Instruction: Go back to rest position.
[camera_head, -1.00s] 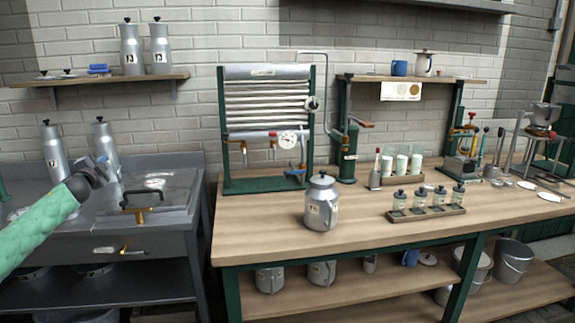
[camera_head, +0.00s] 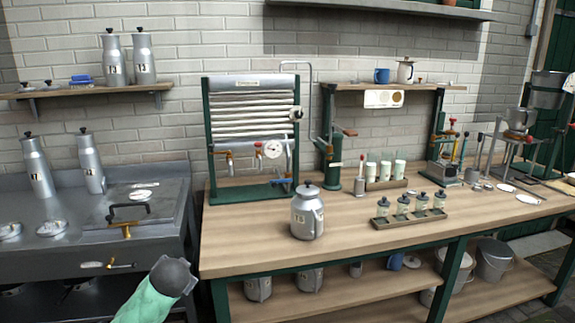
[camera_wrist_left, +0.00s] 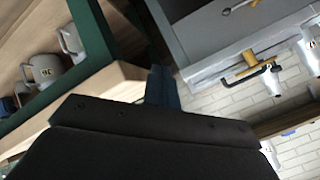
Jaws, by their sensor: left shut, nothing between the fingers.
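My left gripper (camera_wrist_left: 162,88) shows in the left wrist view. Its fingers are together with nothing between them, in the open air beside the wooden workbench and the grey metal counter. In the head view my left arm, with a green sleeve and dark grey end, comes up from the bottom edge in front of the gap between counter and bench; its fingers are hidden there. My right arm and gripper are not in view.
The wooden workbench (camera_head: 255,235) holds a metal can (camera_head: 307,215) and a rack (camera_head: 410,218) of small jars. The grey counter (camera_head: 60,262) at left carries two tall bottles and a lidded vat. Below the bench, a shelf (camera_head: 330,295) holds cans and buckets.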

